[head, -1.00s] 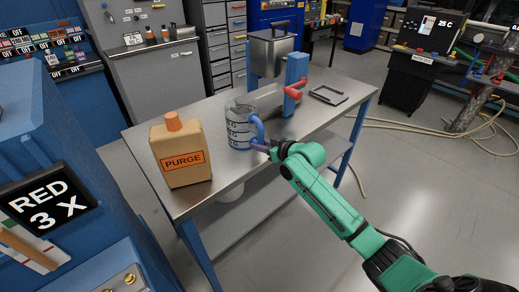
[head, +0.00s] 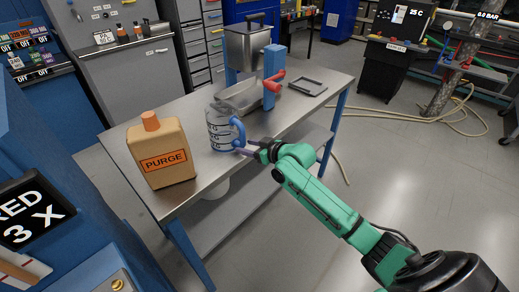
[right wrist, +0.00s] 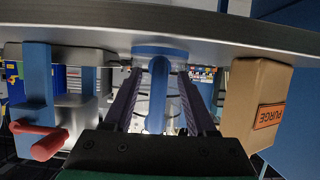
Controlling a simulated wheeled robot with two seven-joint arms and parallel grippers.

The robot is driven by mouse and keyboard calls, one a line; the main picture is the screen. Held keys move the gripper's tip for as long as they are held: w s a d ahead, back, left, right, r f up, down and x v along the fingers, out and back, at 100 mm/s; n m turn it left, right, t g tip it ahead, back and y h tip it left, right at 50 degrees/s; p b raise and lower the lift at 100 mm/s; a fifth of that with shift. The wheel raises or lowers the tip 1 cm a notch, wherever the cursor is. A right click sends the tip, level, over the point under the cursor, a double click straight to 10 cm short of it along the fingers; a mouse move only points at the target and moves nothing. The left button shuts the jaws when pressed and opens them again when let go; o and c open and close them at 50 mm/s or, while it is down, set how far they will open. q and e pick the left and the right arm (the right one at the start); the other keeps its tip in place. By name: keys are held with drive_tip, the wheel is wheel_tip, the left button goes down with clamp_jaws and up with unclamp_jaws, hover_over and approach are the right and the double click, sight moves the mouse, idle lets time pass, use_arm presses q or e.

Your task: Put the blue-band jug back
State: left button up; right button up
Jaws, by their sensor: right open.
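The clear jug (head: 219,130) with dark markings and a blue base and handle stands upright on the steel bench (head: 205,180). My right gripper (head: 243,151) is at the jug's handle side, low beside the handle. In the right wrist view, the blue handle (right wrist: 158,95) shows between the two open fingers (right wrist: 158,105), with a gap on each side. That view is upside down, with the bench edge across the top. My left gripper is not in view.
An orange-capped PURGE bottle (head: 160,150) stands left of the jug. Behind the jug are a shallow metal tray (head: 245,97), a steel hopper (head: 250,45) and a blue post (head: 272,75) with a red lever (head: 274,82). A dark flat frame (head: 308,86) lies at the bench's far right.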

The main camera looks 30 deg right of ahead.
drive_tip(key=v, duration=0.8)
drive_tip(key=shift+s+r+b, duration=0.2)
drive_tip(key=shift+s+b, duration=0.15)
drive_tip(key=shift+b, duration=0.05)
drive_tip(key=shift+d, duration=0.1)
